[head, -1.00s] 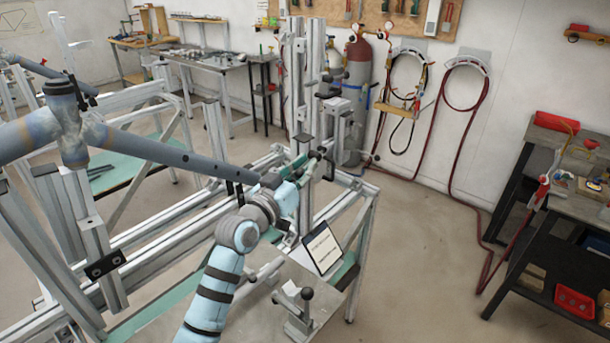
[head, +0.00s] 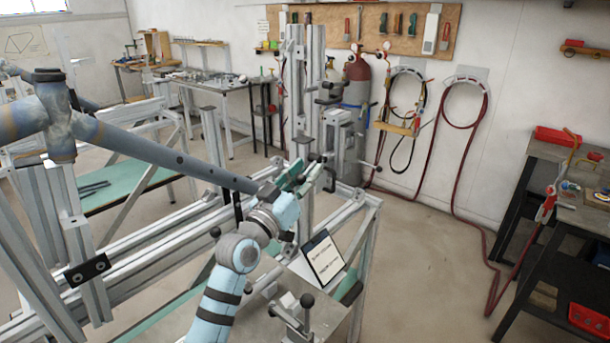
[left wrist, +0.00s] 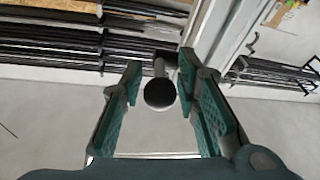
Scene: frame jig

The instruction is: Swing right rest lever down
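The blue-grey bike frame (head: 150,150) is held in the metal jig (head: 140,240). My left gripper (head: 312,178) is at the jig's upright post, just past the end of a frame tube. In the left wrist view a lever with a round black knob (left wrist: 160,93) stands between the two spread fingers of my left gripper (left wrist: 163,100). The gripper is open, with a gap visible on both sides of the knob. In the head view my gripper and wrist hide most of this lever. My right gripper is out of view.
A black-knobbed lever (head: 307,300) stands on a clamp in front, beside a tilted sign (head: 322,257). A red-topped gas cylinder (head: 357,100) stands by the wall behind the jig. A dark workbench (head: 560,200) is at the right. The floor between is clear.

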